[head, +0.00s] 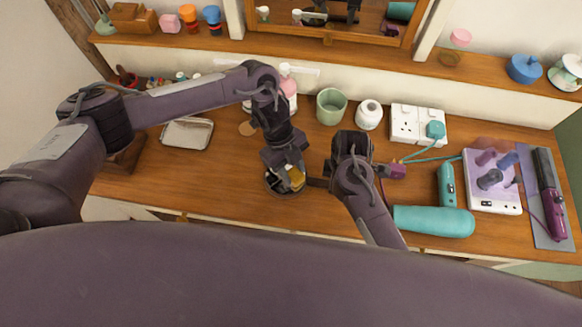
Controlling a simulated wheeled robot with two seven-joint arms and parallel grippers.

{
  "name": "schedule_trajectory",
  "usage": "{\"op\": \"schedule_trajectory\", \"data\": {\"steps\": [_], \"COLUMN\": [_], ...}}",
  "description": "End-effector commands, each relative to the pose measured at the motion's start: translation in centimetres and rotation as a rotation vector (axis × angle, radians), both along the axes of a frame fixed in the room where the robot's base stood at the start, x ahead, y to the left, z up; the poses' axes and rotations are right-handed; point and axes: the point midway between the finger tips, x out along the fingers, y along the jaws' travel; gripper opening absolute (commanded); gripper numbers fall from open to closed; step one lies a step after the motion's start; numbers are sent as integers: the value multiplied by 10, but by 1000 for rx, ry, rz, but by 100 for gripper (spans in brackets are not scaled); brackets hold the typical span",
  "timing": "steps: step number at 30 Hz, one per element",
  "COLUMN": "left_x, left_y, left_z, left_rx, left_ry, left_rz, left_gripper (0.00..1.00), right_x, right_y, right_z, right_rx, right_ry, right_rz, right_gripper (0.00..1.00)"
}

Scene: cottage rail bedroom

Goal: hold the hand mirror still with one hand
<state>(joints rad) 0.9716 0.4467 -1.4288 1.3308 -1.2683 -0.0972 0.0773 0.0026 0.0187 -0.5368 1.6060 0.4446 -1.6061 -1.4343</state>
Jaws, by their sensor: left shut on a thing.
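The hand mirror appears to be the dark-rimmed round piece (271,186) lying at the table's front, below my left gripper, with a dark handle (318,182) pointing right. My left gripper (291,177) comes down over the round part and is shut on a small yellow thing (297,179), perhaps a cloth or sponge. Much of the mirror's face is hidden by it. My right gripper (338,178) is at the handle's right end. My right arm hides its fingers, so I cannot tell whether they grip the handle.
A silver tray (187,134) lies to the left. A green cup (331,106), white jar (369,114) and socket box (418,125) stand behind.

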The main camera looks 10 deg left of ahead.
Motion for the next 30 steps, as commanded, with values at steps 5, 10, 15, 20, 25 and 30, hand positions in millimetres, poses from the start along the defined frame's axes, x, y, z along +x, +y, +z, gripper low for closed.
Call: {"op": "schedule_trajectory", "data": {"steps": [5, 10, 15, 20, 25, 30], "left_x": [-1, 0, 0, 1, 2, 3], "left_y": [6, 23, 29, 39, 55, 64], "left_z": [4, 4, 4, 3, 1, 0], "left_rx": [-21, -15, -13, -10, -9, -9], "left_ry": [0, 1, 1, 1, 0, 0], "left_rz": [-6, -4, -5, -3, -2, -3], "left_gripper": [17, 17, 17, 17, 17, 17], "right_x": [0, 0, 0, 0, 0, 0], "right_y": [7, 5, 4, 4, 3, 3], "right_z": [1, 1, 1, 1, 1, 1], "right_rx": [9, 7, 6, 5, 5, 5], "right_ry": [-4, -3, -3, -3, -3, -3], "right_rz": [10, 7, 5, 5, 4, 4], "right_gripper": [0, 0, 0, 0, 0, 0]}}
